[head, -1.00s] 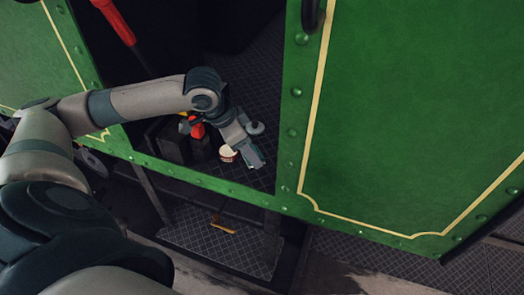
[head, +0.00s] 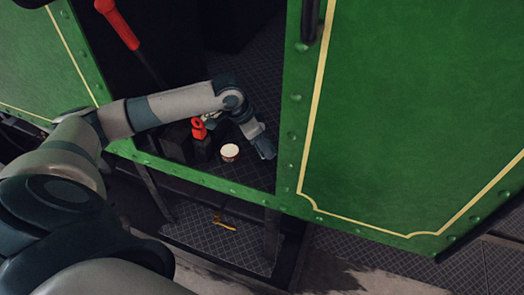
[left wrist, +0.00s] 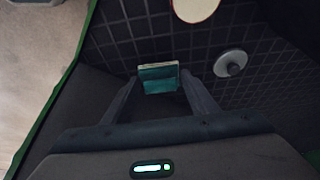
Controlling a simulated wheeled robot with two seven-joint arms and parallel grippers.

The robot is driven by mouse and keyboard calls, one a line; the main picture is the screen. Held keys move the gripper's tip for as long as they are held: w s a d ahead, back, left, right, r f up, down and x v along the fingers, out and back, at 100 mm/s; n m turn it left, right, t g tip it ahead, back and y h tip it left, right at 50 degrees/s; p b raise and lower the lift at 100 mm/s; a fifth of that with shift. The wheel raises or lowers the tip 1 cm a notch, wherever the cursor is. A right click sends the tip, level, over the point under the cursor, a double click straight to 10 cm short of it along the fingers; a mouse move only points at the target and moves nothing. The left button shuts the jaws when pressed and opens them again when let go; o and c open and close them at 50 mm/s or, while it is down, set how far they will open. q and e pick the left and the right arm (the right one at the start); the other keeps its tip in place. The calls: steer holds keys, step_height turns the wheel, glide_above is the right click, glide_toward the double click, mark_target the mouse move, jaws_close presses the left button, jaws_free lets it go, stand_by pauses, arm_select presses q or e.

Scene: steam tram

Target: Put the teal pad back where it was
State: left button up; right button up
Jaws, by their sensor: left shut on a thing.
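The teal pad (left wrist: 159,80) is a small block with a pale top edge. In the left wrist view it sits between the two fingertips of my left gripper (left wrist: 160,84), which is shut on it. In the head view my left gripper (head: 267,151) points down inside the green doorway, over the dark tiled floor and close to the right door edge. The pad cannot be made out there. My right gripper is in neither view.
A white-topped cup (head: 230,152) stands left of my left gripper. A red object (head: 198,128) stands behind it among dark blocks. A round grey knob (left wrist: 230,63) is right of the pad. A green panel (head: 410,110) borders the doorway; a tiled step (head: 215,245) lies below.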

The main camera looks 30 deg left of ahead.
arm_select(q)
step_height(320, 180, down, 3)
steer(key=shift+r+p, duration=0.1)
steer(key=shift+p, duration=0.5)
steer(key=shift+f, duration=0.5)
steer(key=o, duration=0.9)
steer(key=b+v, duration=0.2)
steer(key=v, duration=1)
steer(key=shift+r, duration=0.1)
